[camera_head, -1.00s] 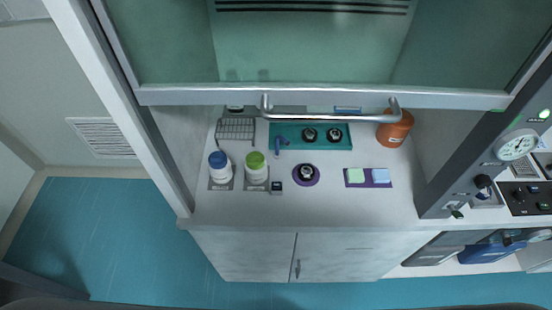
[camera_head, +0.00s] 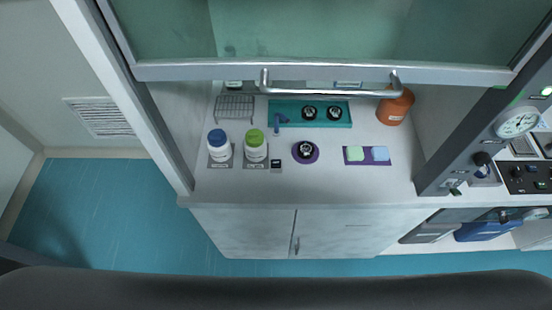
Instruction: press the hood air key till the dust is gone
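The fume hood has a grey sash (camera_head: 330,72) with a steel handle (camera_head: 330,92) and an open gap below it. The grey right post (camera_head: 465,140) carries a green light (camera_head: 547,90), a round gauge (camera_head: 517,123), a black knob (camera_head: 482,159) and a small dark fitting with a green label (camera_head: 453,189). Right of it is a black control panel (camera_head: 525,178). I cannot tell which of these is the hood air key. No dust is clearly visible on the white worktop (camera_head: 350,187). Neither gripper is in view.
On the worktop stand a blue-capped bottle (camera_head: 218,147), a green-capped bottle (camera_head: 255,150), a wire rack (camera_head: 235,108), a teal tray (camera_head: 290,121), a purple round mat (camera_head: 317,154) and an orange bottle (camera_head: 395,108). Teal floor (camera_head: 100,210) is clear at left.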

